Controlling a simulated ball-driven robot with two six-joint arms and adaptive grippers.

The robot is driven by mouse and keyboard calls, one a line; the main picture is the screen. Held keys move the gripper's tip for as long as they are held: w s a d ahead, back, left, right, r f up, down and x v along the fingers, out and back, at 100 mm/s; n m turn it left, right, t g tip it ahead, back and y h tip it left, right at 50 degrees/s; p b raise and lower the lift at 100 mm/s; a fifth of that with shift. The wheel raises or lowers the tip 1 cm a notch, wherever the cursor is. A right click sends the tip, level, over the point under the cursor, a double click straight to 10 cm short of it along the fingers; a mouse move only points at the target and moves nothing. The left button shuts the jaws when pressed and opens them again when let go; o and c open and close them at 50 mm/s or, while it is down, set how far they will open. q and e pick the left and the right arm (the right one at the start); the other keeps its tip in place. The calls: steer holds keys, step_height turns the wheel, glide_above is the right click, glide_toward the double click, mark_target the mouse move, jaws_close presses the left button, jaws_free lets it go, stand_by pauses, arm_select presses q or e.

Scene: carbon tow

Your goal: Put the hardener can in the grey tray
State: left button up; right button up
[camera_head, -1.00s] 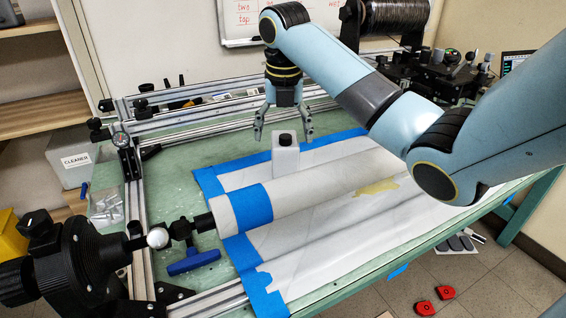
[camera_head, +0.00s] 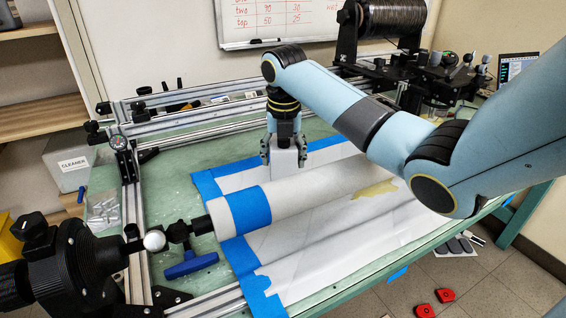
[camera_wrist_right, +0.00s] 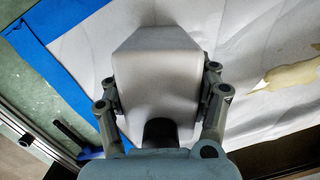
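The hardener can is a pale grey, box-shaped can (camera_head: 286,161) standing upright on the white sheet behind the roll. It also fills the middle of the right wrist view (camera_wrist_right: 158,80), with its black cap (camera_wrist_right: 160,132) close to the gripper's palm. My right gripper (camera_head: 284,152) has come down over the can from above. Its fingers (camera_wrist_right: 160,92) lie against two opposite sides of the can, with no clear gap. I cannot make out a grey tray in either view. My left gripper is not in view.
A white roll with a blue tape band (camera_head: 305,196) lies in front of the can. A metal rail frame (camera_head: 200,112) runs behind it. A black clamp head (camera_head: 75,265) stands at lower left. A grey box marked CLEANER (camera_head: 70,165) is at the left.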

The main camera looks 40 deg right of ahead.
steer(key=c, duration=1.1)
steer(key=shift+c, duration=0.3)
steer(key=shift+r, duration=0.1)
